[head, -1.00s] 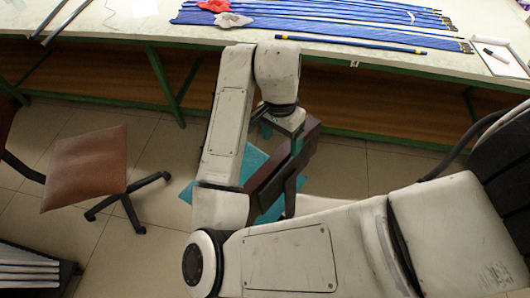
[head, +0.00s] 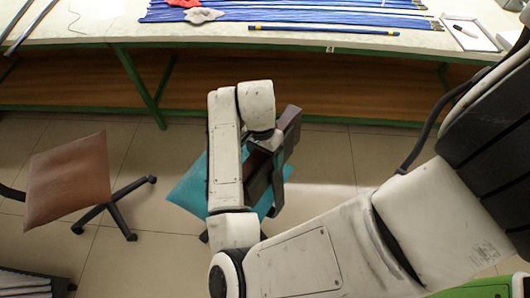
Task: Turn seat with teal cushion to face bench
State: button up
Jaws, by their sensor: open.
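The seat with the teal cushion (head: 188,190) is on the floor in the middle of the view, in front of the bench (head: 120,30). My arm covers much of the cushion and part of the backrest. My gripper (head: 268,168) is open, pointing down at the backrest. A dark finger shows beside the panel; whether it touches is not clear.
A brown office chair (head: 68,180) stands at the left. A dark slatted item (head: 35,285) is at bottom left. Floor right of the seat is clear.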

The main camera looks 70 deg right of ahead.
jog(key=c, duration=1.4)
jog(key=shift+a, duration=0.15)
jog(key=shift+w+a+f+m+b, duration=0.1)
jog(key=shift+w+a+m+b, duration=0.1)
jog(key=shift+a+m+b, duration=0.3)
jog(key=w+a+m+b, duration=0.1)
jog(key=a, duration=0.1)
jog(key=w+a+m+b, duration=0.1)
jog(key=a+m, duration=0.1)
jog(key=w+a+m+b, duration=0.1)
jog(key=a+b, duration=0.1)
jog(key=a, duration=0.1)
jog(key=shift+w+f, duration=0.15)
jog(key=shift+w+a+r+m+t+y+b, duration=0.15)
jog(key=shift+w+a+m+b, duration=0.6)
jog(key=shift+w+a+m, duration=0.5)
jog(key=shift+w+a+m+t+y+b, duration=0.1)
jog(key=shift+w+a+m+b, duration=0.65)
jog(key=shift+w+m, duration=0.55)
jog(key=shift+w+a+r+m+t+y+b, duration=0.15)
jog(key=shift+w+a+m+b, duration=0.75)
jog(key=shift+w, duration=0.7)
jog(key=shift+a+f, duration=0.1)
jog(key=shift+a, duration=0.1)
